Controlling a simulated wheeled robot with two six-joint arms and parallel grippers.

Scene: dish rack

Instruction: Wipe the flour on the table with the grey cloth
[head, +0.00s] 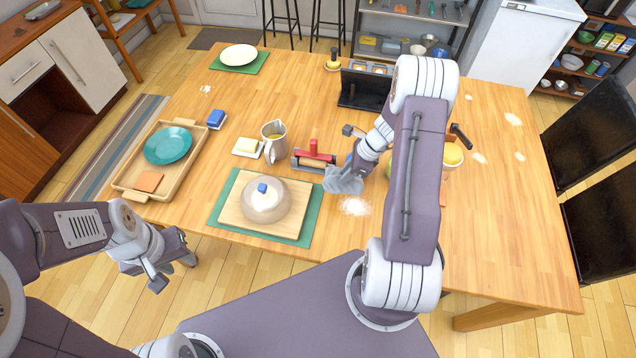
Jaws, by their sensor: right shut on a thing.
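The grey cloth (343,181) hangs crumpled from my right gripper (352,160), just above or on the wooden table (330,235); I cannot tell if it touches. My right gripper is shut on it, partly hidden by the cloth and arm. A white flour patch (354,206) lies just in front of the cloth. Other flour patches lie at the back left (205,89) and on the right side (478,158), (519,156), (513,119), (469,97). My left gripper (172,272) is open and empty, off the table's front left edge.
A glass dome (265,204) on a board stands left of the cloth. A red-handled tool (315,152), a jug (274,141) and a black stand (362,92) are close by. A wooden tray (124,182) with a teal plate is at the left. A yellow-filled bowl (451,156) is right of my arm.

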